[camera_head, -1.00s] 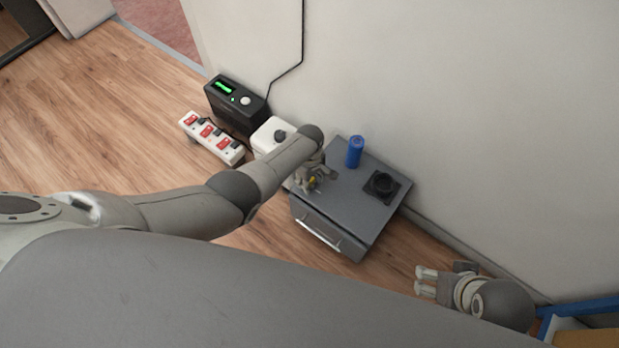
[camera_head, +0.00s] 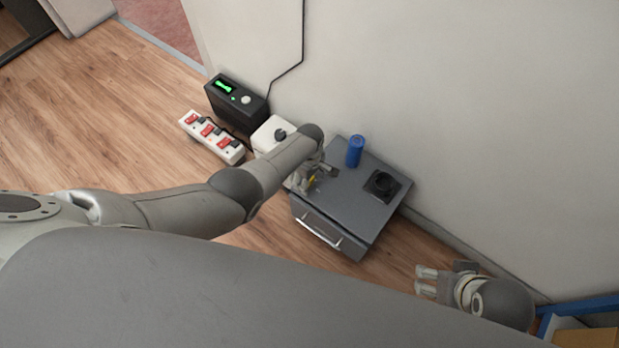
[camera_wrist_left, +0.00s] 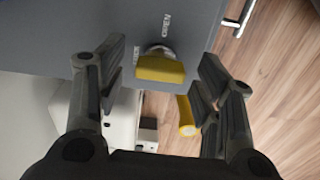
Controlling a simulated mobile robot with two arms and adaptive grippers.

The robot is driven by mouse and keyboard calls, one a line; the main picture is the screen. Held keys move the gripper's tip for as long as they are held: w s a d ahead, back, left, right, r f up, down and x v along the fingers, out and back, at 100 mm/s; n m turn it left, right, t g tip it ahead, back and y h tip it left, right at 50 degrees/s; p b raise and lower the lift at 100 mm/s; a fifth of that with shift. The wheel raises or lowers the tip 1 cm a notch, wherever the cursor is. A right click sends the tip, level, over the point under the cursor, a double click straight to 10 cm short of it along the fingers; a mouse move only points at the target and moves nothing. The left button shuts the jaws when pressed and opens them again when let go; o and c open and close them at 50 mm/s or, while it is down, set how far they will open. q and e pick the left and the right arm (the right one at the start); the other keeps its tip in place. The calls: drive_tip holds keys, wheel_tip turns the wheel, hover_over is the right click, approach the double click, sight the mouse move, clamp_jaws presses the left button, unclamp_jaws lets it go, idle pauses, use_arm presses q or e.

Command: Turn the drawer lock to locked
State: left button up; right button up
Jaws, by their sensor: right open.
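The grey drawer cabinet (camera_head: 340,197) stands on the floor against the wall, its drawer front and handle (camera_head: 322,234) facing the lower left. In the left wrist view, the yellow lock knob (camera_wrist_left: 160,69) sits on a round metal base on the cabinet. White lettering beside it includes OPEN; the other label is partly hidden. My left gripper (camera_wrist_left: 164,62) is open, with a finger on each side of the knob and visible gaps. In the head view the left gripper (camera_head: 318,177) is over the cabinet's left corner and mostly covers the knob. My right gripper (camera_head: 437,276) is open and empty.
A white box (camera_head: 268,134), a black unit with green display (camera_head: 237,99) and a power strip (camera_head: 211,138) lie left. A yellow cylindrical piece (camera_wrist_left: 187,115) shows near the right finger.

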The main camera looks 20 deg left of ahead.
use_arm(q)
drive_tip(key=shift+r, duration=0.1)
wheel_tip(320, 180, up, 12)
idle(1.1)
idle(0.4)
